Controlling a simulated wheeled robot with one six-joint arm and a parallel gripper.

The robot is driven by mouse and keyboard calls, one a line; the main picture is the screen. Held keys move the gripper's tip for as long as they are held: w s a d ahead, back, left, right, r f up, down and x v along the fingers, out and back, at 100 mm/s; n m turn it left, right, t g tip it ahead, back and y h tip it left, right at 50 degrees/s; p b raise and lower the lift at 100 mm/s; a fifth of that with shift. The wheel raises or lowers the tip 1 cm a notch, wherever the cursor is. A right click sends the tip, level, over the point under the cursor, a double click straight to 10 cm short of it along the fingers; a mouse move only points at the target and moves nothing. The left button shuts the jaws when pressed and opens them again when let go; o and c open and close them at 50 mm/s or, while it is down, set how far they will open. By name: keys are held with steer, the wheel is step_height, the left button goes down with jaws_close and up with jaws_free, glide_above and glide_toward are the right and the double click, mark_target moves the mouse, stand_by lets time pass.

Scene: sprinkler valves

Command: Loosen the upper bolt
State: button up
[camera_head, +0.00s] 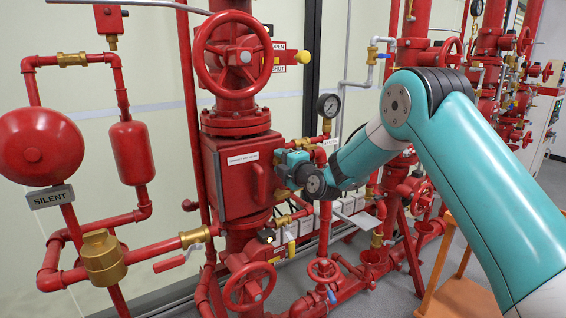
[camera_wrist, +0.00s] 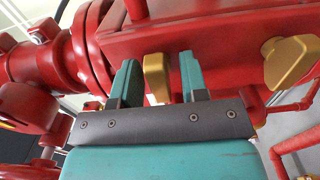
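A red valve box (camera_head: 232,192) with a white label and a handle stands in the middle of the head view. My gripper (camera_head: 284,168) is at the upper right side of this box. In the wrist view, a brass wing-shaped bolt (camera_wrist: 156,78) sticks out from the red box (camera_wrist: 220,32) between the two teal fingers of my gripper (camera_wrist: 160,82). The fingers are apart, with a visible gap between the bolt and the right finger. A second brass bolt (camera_wrist: 290,60) is at the right of the wrist view. In the head view my gripper hides the bolt it straddles.
A pressure gauge (camera_head: 328,105) and red pipes stand close to my gripper. A red handwheel (camera_head: 234,55) is above the box and another handwheel (camera_head: 249,287) is below. A red bell (camera_head: 40,146) is at the left. An orange stand (camera_head: 460,296) is at the lower right.

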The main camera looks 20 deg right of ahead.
jaws_close()
steer(key=n+b, duration=0.1)
steer(key=b, duration=0.2)
steer(key=shift+f, duration=0.2)
steer(key=n+b, duration=0.2)
steer(key=b, duration=0.1)
steer(key=shift+b, duration=0.3)
steer(key=shift+r, duration=0.15)
steer(key=shift+n+b, duration=0.4)
steer(key=shift+b, duration=0.35)
steer(key=n+b, duration=0.2)
steer(key=b, duration=0.2)
steer(key=shift+n+b, duration=0.3)
steer(key=shift+b, duration=0.1)
